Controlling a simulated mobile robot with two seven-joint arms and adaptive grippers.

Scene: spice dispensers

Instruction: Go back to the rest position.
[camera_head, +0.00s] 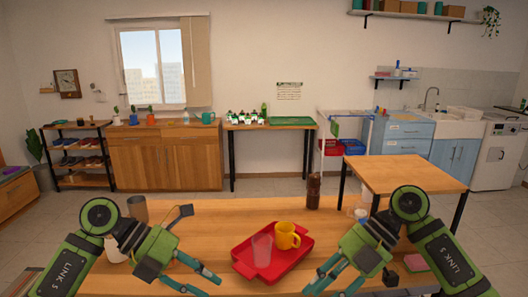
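My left gripper (212,288) is at the left front of the near wooden table (218,215), with its fingers apart and nothing between them. My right gripper (320,290) is at the right front, also with its fingers apart and empty. Both point inward and down toward the table's front. A red tray (276,271) lies between them, holding a yellow mug (286,236) and a clear glass (262,250). Neither gripper appears to touch the tray or its contents.
A dark brown bottle (313,191) stands behind the tray. A grey-brown cup (138,209) stands beside my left arm. A white item is partly hidden by that arm. A pink-and-green block (416,262) lies at the right. Another wooden table (405,174) stands behind, right.

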